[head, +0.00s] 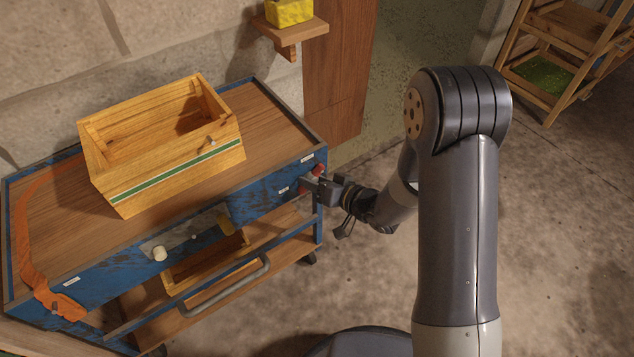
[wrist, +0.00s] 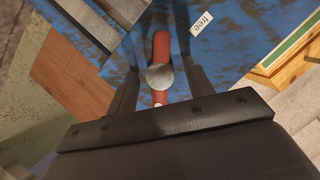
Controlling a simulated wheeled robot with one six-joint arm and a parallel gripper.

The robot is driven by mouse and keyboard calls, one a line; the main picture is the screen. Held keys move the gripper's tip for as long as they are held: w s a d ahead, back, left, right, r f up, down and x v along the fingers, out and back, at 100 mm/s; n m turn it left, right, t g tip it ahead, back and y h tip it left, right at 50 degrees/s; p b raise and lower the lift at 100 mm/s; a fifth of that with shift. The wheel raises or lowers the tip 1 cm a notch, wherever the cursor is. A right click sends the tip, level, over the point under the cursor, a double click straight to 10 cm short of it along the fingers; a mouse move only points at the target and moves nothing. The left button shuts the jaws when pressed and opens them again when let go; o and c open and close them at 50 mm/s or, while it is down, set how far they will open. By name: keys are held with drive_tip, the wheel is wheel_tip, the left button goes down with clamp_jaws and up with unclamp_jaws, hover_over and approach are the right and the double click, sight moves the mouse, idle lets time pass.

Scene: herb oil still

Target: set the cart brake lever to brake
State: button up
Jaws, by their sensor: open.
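The cart (head: 60,270) is a blue, scuffed metal cart with a wooden top, at the left in the head view. Its red brake lever (head: 318,170) is on the front face near the right end, partly hidden by my gripper (head: 311,184). In the wrist view the lever (wrist: 161,45) has a round grey hub (wrist: 160,77) and lies between the two fingers of my open gripper (wrist: 161,68). I cannot tell whether either finger touches it. A white label reading "free" (wrist: 202,23) is beside the lever's upper end. Another small label (head: 284,190) is unreadable in the head view.
An open wooden crate (head: 165,180) with a green stripe stands on the cart top. An orange strap (head: 24,240) lies at the cart's left end. A grey handle (head: 230,290) sticks out below. Floor to the right is clear up to a wooden rack (head: 548,95).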

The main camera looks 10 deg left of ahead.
drive_tip(key=c, duration=1)
drive_tip(key=shift+o, duration=0.2)
drive_tip(key=shift+f+n+b, duration=0.1)
drive_tip(key=shift+n+b, duration=0.2)
drive_tip(key=shift+b, duration=0.15)
drive_tip(key=n+t+h+b, duration=0.1)
drive_tip(key=n+b, duration=0.2)
drive_tip(key=b, duration=0.3)
drive_tip(key=n+t+h+b, duration=0.2)
drive_tip(key=b, duration=0.4)
drive_tip(key=shift+s+a+n+b, duration=0.15)
drive_tip(key=shift+s+n+b, duration=0.05)
drive_tip(key=shift+n+b, duration=0.2)
drive_tip(key=shift+t+b, duration=0.3)
